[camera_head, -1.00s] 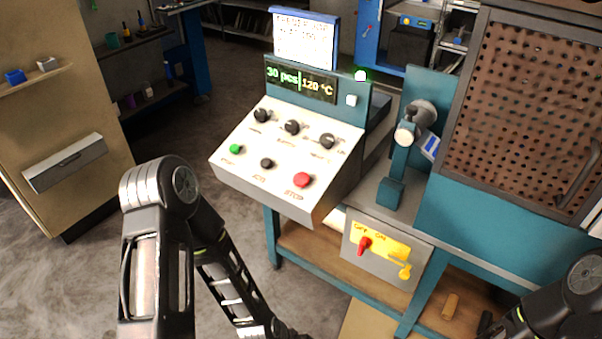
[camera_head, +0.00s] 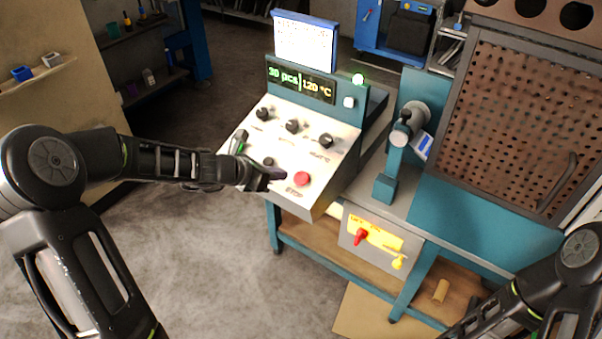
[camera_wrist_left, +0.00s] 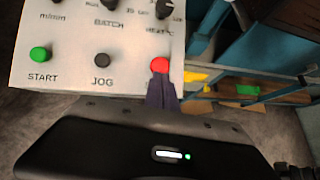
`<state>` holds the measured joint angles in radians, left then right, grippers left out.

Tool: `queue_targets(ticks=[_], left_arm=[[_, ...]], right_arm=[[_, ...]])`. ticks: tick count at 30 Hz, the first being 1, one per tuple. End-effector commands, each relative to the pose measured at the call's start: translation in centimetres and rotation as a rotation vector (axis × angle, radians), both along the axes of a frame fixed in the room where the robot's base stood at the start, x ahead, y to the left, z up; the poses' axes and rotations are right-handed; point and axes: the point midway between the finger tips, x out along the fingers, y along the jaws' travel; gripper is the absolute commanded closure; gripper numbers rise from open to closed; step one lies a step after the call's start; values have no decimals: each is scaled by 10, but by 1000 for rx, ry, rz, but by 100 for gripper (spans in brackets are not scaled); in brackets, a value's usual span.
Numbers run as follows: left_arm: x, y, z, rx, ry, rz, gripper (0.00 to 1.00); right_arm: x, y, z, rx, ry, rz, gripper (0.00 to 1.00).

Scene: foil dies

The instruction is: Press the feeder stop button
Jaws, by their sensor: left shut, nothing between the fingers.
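The red stop button (camera_head: 302,178) sits at the lower right of the sloped white control panel (camera_head: 325,162), above the word STOP. It also shows in the left wrist view (camera_wrist_left: 160,64), right of the black JOG button (camera_wrist_left: 103,60). My left gripper (camera_head: 278,176) reaches over the panel from the left, its tips just left of the red button. In the left wrist view its shut, empty fingers (camera_wrist_left: 161,92) point at the button and overlap its lower edge in the picture. A small gap shows in the head view. My right gripper is out of view.
The green START button (camera_wrist_left: 39,54) is at the panel's left. Black knobs (camera_head: 292,126) line the upper panel, below a lit display (camera_head: 300,80). A red switch (camera_head: 361,237) is on the box below.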

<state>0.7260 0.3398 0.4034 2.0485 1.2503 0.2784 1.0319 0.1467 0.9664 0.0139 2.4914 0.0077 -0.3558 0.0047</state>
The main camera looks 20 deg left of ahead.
Motion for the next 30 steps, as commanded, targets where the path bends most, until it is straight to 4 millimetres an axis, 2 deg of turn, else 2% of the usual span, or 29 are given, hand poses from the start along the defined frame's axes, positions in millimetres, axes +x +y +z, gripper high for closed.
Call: queue_targets(ticks=[1, 3, 7, 12, 22, 30], left_arm=[[9, -4, 16, -102, -2, 56, 100], [19, -11, 35, -272, 14, 140, 100], [25, -19, 52, -491, 61, 237, 100], [25, -23, 54, -557, 93, 269, 100], [24, -23, 52, -556, 95, 270, 100], [28, -24, 35, -555, 95, 269, 100]], right_arm=[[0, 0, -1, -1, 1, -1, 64], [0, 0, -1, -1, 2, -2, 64], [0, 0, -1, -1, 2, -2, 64], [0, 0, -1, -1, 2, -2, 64], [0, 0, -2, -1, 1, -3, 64], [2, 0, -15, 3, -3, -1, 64]])
